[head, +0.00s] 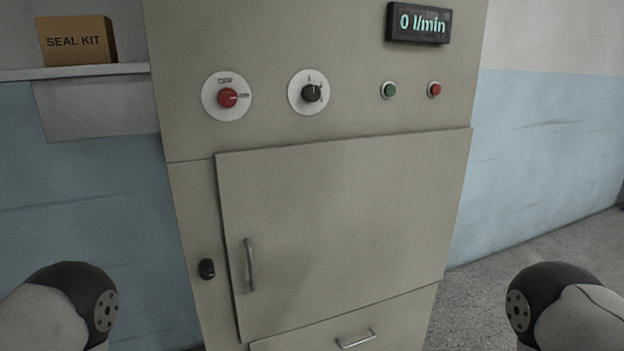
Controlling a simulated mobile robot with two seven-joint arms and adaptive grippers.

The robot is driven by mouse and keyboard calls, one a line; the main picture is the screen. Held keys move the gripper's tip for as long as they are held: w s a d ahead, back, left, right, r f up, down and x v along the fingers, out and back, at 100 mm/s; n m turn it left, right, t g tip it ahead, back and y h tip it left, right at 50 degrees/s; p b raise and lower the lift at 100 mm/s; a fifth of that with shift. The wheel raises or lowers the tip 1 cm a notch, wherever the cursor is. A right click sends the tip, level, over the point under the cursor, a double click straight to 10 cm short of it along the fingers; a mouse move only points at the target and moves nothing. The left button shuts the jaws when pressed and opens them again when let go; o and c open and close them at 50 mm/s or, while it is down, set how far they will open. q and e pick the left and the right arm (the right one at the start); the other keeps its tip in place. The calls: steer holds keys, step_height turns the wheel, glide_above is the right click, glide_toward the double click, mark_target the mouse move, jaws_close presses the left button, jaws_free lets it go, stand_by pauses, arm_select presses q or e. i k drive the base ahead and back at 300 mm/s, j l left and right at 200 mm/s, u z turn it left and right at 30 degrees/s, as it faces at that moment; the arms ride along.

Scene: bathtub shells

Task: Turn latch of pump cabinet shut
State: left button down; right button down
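The pump cabinet (185,225) is a tall beige-grey cabinet in the middle of the head view. Its door (345,230) looks shut or nearly flush, with a grey vertical bar handle (250,265) at its left edge. A small black latch knob (207,269) sits on the frame just left of the door, and its exact turn is hard to make out. Parts of my two arms show at the lower left and lower right corners, both apart from the cabinet. Neither gripper is in view.
Above the door are a red knob (228,98), a black knob (311,93), a green button (389,90), a red button (434,89) and a display (419,23) reading 0 l/min. A drawer handle (357,340) is below. A SEAL KIT box (75,41) stands on a shelf (100,70).

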mark_target(207, 266)
steer(key=k+j+z, duration=0.3)
steer(key=k+j, duration=0.45)
steer(key=k, duration=0.15)
